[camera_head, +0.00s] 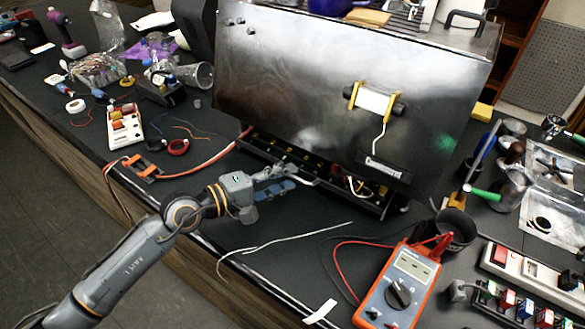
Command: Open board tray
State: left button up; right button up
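The brewer (300,75) is a large shiny metal box on the dark bench. The board tray (362,203) is a dark, shallow drawer low on the brewer's front. Its front part sticks out a little below the metal panel, and small yellow parts and wires show inside. A pale metal handle (307,183) is on the tray's front edge. My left gripper (293,177) reaches in from the left, with its fingertips at the handle. Whether the fingers are closed on the handle is not clear. My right gripper is not in view.
An orange multimeter (398,290) and a dark cup (453,230) stand to the right. Loose cables (285,241) lie in front of the tray. A white power strip (125,127), tools and wires fill the left. Some bench in front of the tray is bare.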

pick_arm(q)
jog(key=shift+x, duration=1.3)
grip_shut()
